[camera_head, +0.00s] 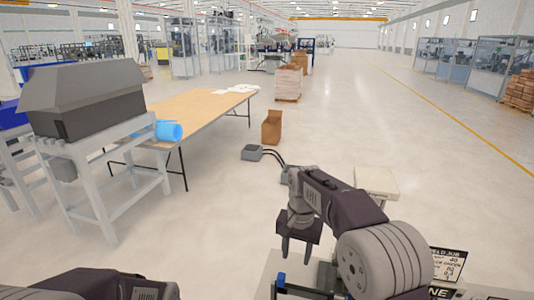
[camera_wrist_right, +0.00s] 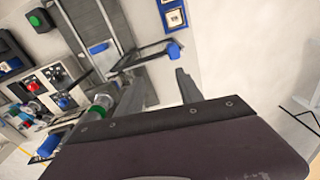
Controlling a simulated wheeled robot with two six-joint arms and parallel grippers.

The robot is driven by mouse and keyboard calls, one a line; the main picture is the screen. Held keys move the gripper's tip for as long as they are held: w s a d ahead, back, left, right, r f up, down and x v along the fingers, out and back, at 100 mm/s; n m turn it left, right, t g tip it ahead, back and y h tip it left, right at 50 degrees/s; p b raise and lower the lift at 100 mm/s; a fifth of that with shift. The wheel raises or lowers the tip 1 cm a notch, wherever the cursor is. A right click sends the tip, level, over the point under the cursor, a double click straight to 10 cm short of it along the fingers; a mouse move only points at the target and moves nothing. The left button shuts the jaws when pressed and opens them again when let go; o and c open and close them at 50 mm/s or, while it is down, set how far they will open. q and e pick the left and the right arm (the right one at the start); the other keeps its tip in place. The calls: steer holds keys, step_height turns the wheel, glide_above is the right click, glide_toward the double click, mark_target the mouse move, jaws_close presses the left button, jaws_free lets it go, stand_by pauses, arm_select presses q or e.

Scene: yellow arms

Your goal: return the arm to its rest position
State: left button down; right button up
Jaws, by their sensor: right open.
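My right gripper (camera_head: 297,248) hangs from the dark right arm at the lower middle of the head view, fingers pointing down. Its fingers are apart and nothing shows between them. In the right wrist view the gripper (camera_wrist_right: 160,88) shows as a dark bar with two spread fingers. It appears above or beside a panel (camera_wrist_right: 60,78) with green, blue and red parts; I cannot tell whether it touches. Part of my left arm shows at the bottom left of the head view; its gripper is out of frame.
A light bench (camera_head: 262,283) with a blue-topped part (camera_head: 280,284) is below the right arm. A sign (camera_head: 449,264) stands at right. A pale block (camera_head: 375,183) is behind the arm. A wooden table (camera_head: 205,108) and a grey machine (camera_head: 85,95) stand left.

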arm_select(q)
step_height(320, 180, down, 6)
steer(key=b, duration=0.4)
steer(key=shift+d, duration=0.1)
arm_select(e)
steer(key=s+d+f+n, duration=0.2)
steer(key=s+d+f, duration=0.2)
steer(key=s+f, duration=0.4)
steer(key=s+d+f+n, duration=0.2)
steer(key=s+d+f, duration=0.3)
steer(key=s+f, duration=0.3)
steer(key=s, duration=0.3)
steer(key=shift+s+f+t, duration=0.2)
steer(key=shift+s+t, duration=0.1)
steer(key=shift+s, duration=0.1)
steer(key=shift+d, duration=0.15)
arm_select(q)
steer(key=shift+s, duration=0.1)
